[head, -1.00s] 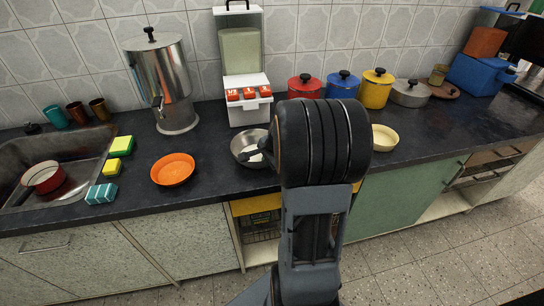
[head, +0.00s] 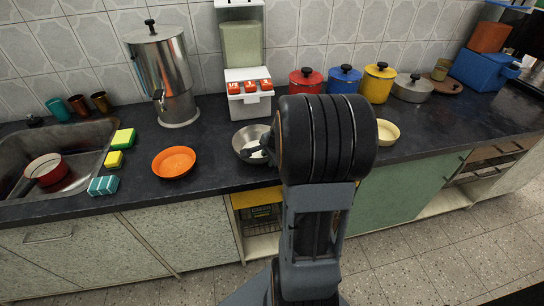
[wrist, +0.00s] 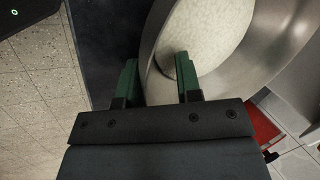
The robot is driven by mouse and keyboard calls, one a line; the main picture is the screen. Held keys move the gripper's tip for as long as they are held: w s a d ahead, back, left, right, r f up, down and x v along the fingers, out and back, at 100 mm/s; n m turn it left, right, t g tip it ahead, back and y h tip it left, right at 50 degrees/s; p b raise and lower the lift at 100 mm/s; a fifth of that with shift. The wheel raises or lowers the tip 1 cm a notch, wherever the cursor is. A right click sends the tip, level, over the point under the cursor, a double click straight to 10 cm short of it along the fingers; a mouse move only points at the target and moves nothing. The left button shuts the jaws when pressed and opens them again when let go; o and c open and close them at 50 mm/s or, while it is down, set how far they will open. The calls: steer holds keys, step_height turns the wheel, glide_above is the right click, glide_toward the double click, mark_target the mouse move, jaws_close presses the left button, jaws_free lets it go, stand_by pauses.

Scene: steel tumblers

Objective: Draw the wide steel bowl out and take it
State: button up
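The wide steel bowl (head: 243,134) stands on the dark counter in the head view, partly hidden behind my arm. In the wrist view the bowl (wrist: 271,55) fills the upper right, with a pale round area inside it. My gripper (wrist: 158,72) has two green fingers set well apart. The near wall of the bowl lies between them: the left finger is outside, over the counter, and the right finger is over the inside. I see no grip on the wall.
An orange bowl (head: 174,163) stands left of the steel bowl, a cream bowl (head: 387,133) right of my arm. A white dispenser (head: 249,92) stands behind the steel bowl. A red pot (head: 305,82) and other lidded pots line the wall. The counter's front edge is close.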

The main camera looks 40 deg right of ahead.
steer(key=shift+r, duration=0.1)
steer(key=shift+r, duration=0.25)
steer(key=p+v, duration=0.2)
steer(key=v, duration=1.1)
steer(key=shift+s, duration=0.15)
steer(key=s+a+r+n+p, duration=0.2)
steer(key=a+n, duration=0.4)
steer(key=s+a+r+n+p, duration=0.1)
steer(key=a+r+n+p, duration=0.1)
steer(key=a+n, duration=0.4)
steer(key=s+a+r+n+g+p, duration=0.1)
steer(key=s+a+r+n+p, duration=0.1)
steer(key=a+n+p, duration=0.2)
steer(key=a+n, duration=0.2)
steer(key=a, duration=0.2)
steer(key=shift+s+n, duration=0.3)
steer(key=shift+a, duration=0.2)
